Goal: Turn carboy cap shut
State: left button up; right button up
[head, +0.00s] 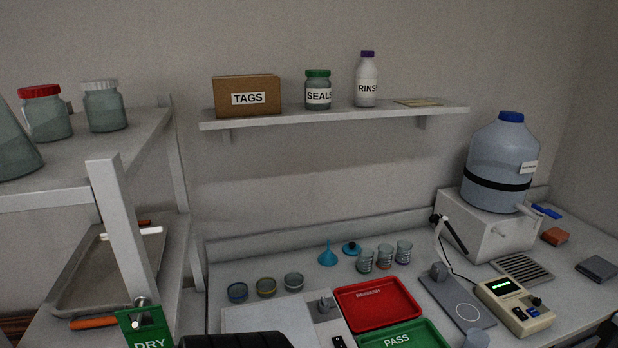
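The carboy (490,162) is a large translucent blue-grey bottle with a black band and a small white label. It stands upright on a white box-like stand (486,228) at the right of the bench. Its blue cap (511,116) sits on the neck at the top. I cannot tell from here how tightly the cap is turned. A spigot (530,212) shows low on the carboy's right side. Neither of my grippers shows its fingers in the head view, and nothing touches the carboy or cap.
A wall shelf (340,116) holds a TAGS box, a SEALS jar and a RINSE bottle left of the carboy. Below are red (376,310) and green (405,338) trays, small glasses and a beige meter (515,305). A rack (128,215) stands left.

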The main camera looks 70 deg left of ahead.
aim_at(512, 117)
jog(key=u, duration=1.2)
jog(key=i+l+u, duration=0.15)
jog(key=u, duration=0.3)
jog(key=l+u, duration=0.45)
jog(key=i+l+u, duration=0.1)
jog(key=l+u, duration=0.15)
jog(key=u, duration=0.2)
jog(key=l+u, duration=0.3)
jog(key=u, duration=0.15)
